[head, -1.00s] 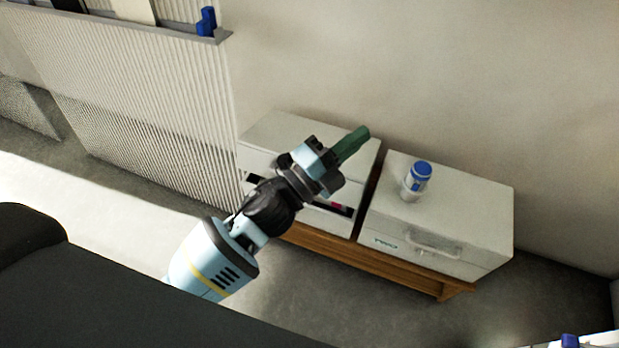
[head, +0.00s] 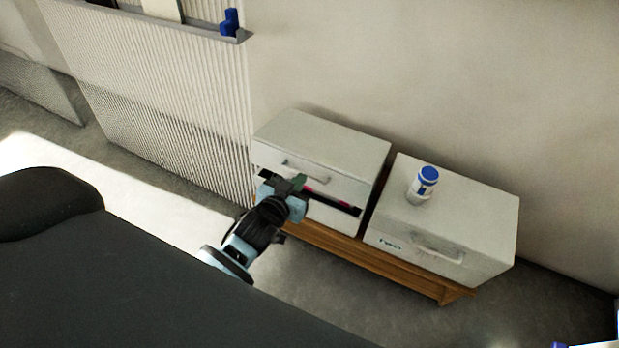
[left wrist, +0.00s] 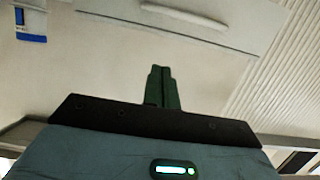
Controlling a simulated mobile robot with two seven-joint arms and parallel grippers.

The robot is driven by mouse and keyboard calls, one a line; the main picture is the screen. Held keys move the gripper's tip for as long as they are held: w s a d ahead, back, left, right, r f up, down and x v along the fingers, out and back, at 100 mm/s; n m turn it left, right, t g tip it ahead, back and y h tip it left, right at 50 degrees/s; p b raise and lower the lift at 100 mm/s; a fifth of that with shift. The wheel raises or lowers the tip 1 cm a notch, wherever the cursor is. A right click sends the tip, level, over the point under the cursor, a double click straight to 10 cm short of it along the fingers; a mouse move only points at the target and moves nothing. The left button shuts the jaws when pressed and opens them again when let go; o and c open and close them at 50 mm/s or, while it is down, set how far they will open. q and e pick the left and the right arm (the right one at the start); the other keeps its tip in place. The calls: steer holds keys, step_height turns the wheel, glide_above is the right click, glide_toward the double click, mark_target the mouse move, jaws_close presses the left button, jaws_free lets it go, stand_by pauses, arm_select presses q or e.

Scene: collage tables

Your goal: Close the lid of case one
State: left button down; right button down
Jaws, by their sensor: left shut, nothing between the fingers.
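The left white case (head: 325,140), which I take as case one, stands on a wooden bench (head: 335,243). Its front handle (head: 306,172) is on the lid. A dark gap (head: 340,206) with some pink in it runs along the front below the lid, so the lid is not flush. My left gripper (head: 299,181) is shut and empty, in front of the case just below the handle; I cannot tell if it touches. In the left wrist view its closed green fingers (left wrist: 162,85) point at the white case front, with the handle (left wrist: 185,18) beyond. My right gripper is not in view.
A second white case (head: 462,207) with a green label stands to the right, shut, with a blue-capped bottle (head: 424,184) on top. A ribbed panel (head: 170,110) stands to the left, close to the left case. A wall is behind.

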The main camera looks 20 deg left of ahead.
arm_select(q)
steer(key=b, duration=0.1)
glide_above(309, 179)
steer(key=s, duration=0.2)
step_height(309, 179, down, 2)
steer(key=shift+w+d+f+b, duration=0.15)
steer(key=shift+f+b, duration=0.1)
steer(key=shift+f, duration=0.45)
steer(key=shift+d+f+b, duration=0.1)
steer(key=shift+f+b, duration=0.1)
steer(key=shift+f, duration=0.55)
steer(key=shift+w+d+f+b, duration=0.15)
steer(key=shift+f+b, duration=0.1)
steer(key=shift+f, duration=0.45)
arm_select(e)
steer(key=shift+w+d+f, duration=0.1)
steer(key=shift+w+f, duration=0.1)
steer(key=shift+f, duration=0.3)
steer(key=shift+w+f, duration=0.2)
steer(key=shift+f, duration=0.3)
arm_select(q)
steer(key=shift+s, duration=0.15)
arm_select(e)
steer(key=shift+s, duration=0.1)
